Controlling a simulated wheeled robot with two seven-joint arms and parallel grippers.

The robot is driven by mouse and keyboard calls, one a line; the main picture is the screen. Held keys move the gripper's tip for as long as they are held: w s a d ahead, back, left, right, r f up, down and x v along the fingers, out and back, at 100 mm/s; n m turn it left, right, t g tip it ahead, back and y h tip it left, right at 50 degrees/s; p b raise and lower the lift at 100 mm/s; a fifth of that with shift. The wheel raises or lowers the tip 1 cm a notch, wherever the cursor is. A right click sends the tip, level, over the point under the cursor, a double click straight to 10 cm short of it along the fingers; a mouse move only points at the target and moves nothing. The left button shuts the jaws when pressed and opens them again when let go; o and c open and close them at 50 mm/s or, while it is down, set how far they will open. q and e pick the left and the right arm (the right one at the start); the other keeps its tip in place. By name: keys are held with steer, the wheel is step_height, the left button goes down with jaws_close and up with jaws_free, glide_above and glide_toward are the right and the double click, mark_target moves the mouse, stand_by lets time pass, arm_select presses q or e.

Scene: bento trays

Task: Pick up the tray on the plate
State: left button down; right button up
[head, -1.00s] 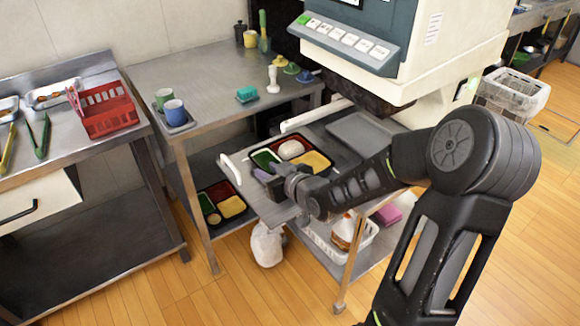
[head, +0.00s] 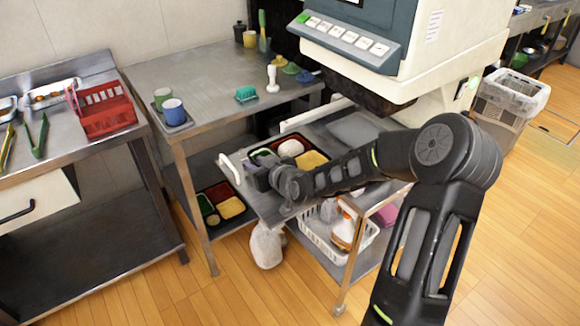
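A black bento tray with a white heap, a yellow filling (head: 310,160) and red and green parts lies on the grey metal plate (head: 267,208) below the machine. My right gripper (head: 254,172) is at the tray's near left side, low over the plate. The gripper and wrist hide the tray's near edge. I cannot tell whether the fingers touch the tray or how far apart they are. My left gripper is not in view.
The machine (head: 400,60) overhangs the plate's back. A white handle (head: 231,168) stands at the plate's left. Another filled tray (head: 222,203) is on the lower shelf. A steel table (head: 205,80) with cups stands left; a white basket (head: 320,245) sits below.

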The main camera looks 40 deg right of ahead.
stand_by(0.6)
jaws_close()
stand_by(1.2)
